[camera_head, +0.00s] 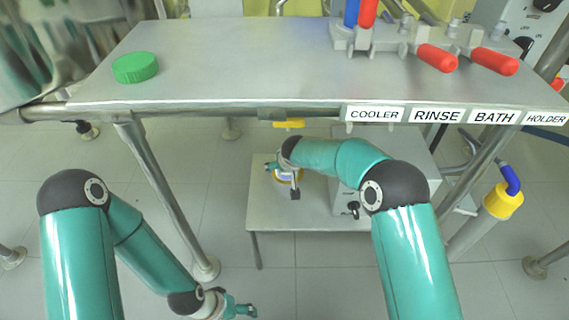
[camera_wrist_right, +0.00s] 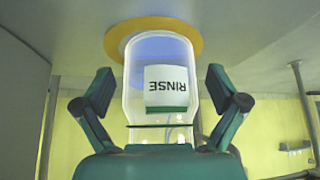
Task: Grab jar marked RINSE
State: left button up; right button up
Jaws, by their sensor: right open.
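The jar (camera_wrist_right: 158,55) is clear with a white label reading RINSE, upside down in the right wrist view. My right gripper (camera_wrist_right: 160,80) is open, with one finger on each side of the jar and a visible gap to both. In the head view the right gripper (camera_head: 283,174) is down at the low table (camera_head: 270,215), where it and the arm mostly hide the jar. My left gripper (camera_head: 238,309) hangs low near the bottom edge, away from the jar; its jaws are too small to read.
The upper bench (camera_head: 230,80) overhangs the low table and carries a green lid (camera_head: 135,67) and a rack with red-capped parts (camera_head: 437,58). Labels along its edge include RINSE (camera_head: 437,116). A grey box (camera_head: 345,200) stands right of the gripper. Metal legs flank the space.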

jog(key=c, duration=1.4)
jog(key=shift+r, duration=0.3)
